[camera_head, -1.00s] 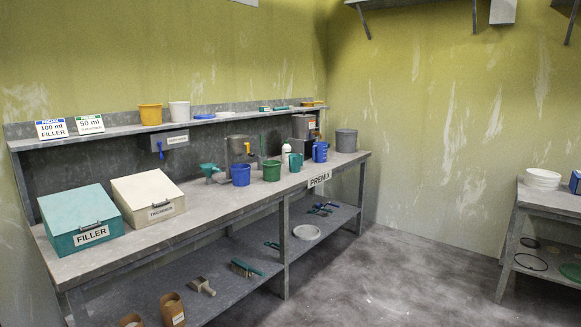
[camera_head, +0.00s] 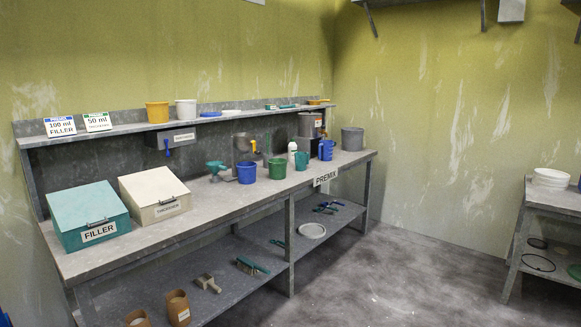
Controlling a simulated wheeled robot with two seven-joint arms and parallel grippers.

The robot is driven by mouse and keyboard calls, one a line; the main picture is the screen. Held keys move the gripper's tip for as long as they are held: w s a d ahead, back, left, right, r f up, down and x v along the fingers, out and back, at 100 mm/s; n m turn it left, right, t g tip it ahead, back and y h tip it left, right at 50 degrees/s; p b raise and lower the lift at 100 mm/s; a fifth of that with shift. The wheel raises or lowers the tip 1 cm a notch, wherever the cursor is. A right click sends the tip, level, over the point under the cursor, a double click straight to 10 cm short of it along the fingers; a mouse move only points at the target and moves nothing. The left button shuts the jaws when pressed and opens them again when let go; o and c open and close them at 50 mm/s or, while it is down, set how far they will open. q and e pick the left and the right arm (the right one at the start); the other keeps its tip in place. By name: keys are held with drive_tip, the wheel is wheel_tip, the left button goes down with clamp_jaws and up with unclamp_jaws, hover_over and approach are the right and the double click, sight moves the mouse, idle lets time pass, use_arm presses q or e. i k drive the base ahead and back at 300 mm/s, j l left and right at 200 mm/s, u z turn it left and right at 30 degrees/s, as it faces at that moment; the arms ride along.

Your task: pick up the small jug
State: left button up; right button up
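Two jugs stand side by side on the workbench top (camera_head: 225,208), toward its right end. The smaller one is a teal jug (camera_head: 301,161). Just right of it stands a taller blue jug (camera_head: 326,151). Both look upright. Neither of my grippers is in view.
A green pail (camera_head: 277,169) and a blue pail (camera_head: 246,173) stand left of the jugs, with a white bottle (camera_head: 292,150) behind. A grey bucket (camera_head: 352,139) is at the bench's right end. The FILLER box (camera_head: 85,215) and a cream box (camera_head: 152,195) are at left. The floor (camera_head: 400,275) is open.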

sight(301, 159)
drive_tip(key=i+j, duration=0.2)
drive_tip(key=i, duration=0.35)
drive_tip(key=i+j, duration=0.2)
drive_tip(key=i, duration=0.3)
drive_tip(key=i+l+z, duration=0.15)
drive_tip(key=i+z, duration=0.25)
drive_tip(key=i, duration=0.15)
drive_tip(key=i+z, duration=0.35)
drive_tip(key=i, duration=0.15)
drive_tip(key=i+j+z, duration=0.2)
drive_tip(key=i+z, duration=0.2)
drive_tip(key=i, duration=1.2)
drive_tip(key=i+l, duration=0.1)
drive_tip(key=i, duration=0.95)
drive_tip(key=i+u, duration=0.45)
drive_tip(key=i+l+u, duration=0.15)
drive_tip(key=u, duration=0.35)
drive_tip(key=i+l+u, duration=0.3)
drive_tip(key=i+u, duration=0.15)
drive_tip(key=i+l+u, duration=0.25)
drive_tip(key=l+u, duration=0.25)
drive_tip(key=j, duration=0.15)
